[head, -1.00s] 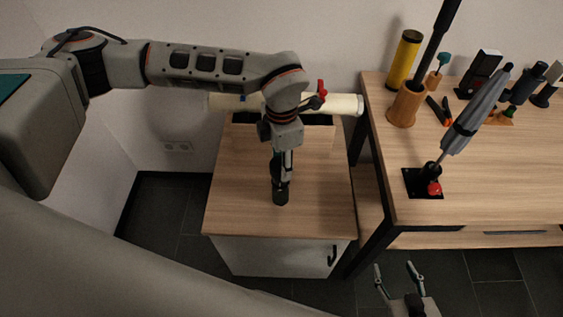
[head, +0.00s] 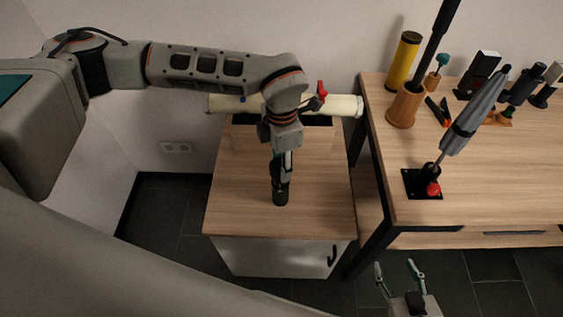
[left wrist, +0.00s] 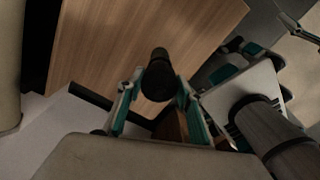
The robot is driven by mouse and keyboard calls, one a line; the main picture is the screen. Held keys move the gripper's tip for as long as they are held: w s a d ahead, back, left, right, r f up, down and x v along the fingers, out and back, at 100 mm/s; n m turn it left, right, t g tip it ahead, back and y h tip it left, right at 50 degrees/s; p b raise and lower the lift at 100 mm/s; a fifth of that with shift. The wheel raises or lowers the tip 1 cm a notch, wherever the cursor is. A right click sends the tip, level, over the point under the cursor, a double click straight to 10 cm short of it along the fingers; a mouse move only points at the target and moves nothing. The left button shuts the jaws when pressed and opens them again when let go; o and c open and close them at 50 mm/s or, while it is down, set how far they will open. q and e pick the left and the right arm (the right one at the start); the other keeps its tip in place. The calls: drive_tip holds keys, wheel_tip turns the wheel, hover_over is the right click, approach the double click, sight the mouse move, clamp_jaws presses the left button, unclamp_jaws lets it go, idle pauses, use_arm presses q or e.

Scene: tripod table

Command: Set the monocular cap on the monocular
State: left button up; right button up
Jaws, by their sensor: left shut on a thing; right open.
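My left gripper (head: 281,181) points down over the wooden top of the low cabinet (head: 235,208). It is shut on a black cylindrical thing (head: 280,197), which stands upright below the fingertips, at or just above the cabinet top. In the left wrist view this black thing (left wrist: 158,76) sits between the teal-padded fingers, its round near end facing the camera. I cannot tell where the monocular cap ends and the monocular begins. My right gripper (head: 396,264) is open and empty, low at the bottom right in front of the table.
A pale roll (head: 342,105) lies along the back of the cabinet. The front of the cabinet top is clear.

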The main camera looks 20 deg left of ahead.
drive_tip(key=shift+s+f, duration=0.1)
drive_tip(key=shift+s, duration=0.2)
use_arm(q)
drive_tip(key=shift+r+p, duration=0.3)
drive_tip(key=shift+r, duration=0.1)
use_arm(e)
drive_tip(key=shift+s+r, duration=0.1)
drive_tip(key=shift+r, duration=0.1)
use_arm(q)
drive_tip(key=shift+r+p, duration=0.3)
drive_tip(key=shift+r, duration=0.1)
use_arm(e)
drive_tip(key=shift+w+r, duration=0.6)
drive_tip(key=shift+r, duration=0.1)
drive_tip(key=shift+s+f, duration=0.1)
drive_tip(key=shift+s, duration=0.35)
use_arm(q)
drive_tip(key=o, duration=0.5)
use_arm(e)
drive_tip(key=shift+w+r, duration=0.25)
drive_tip(key=shift+w, duration=0.25)
drive_tip(key=shift+s+f, duration=0.1)
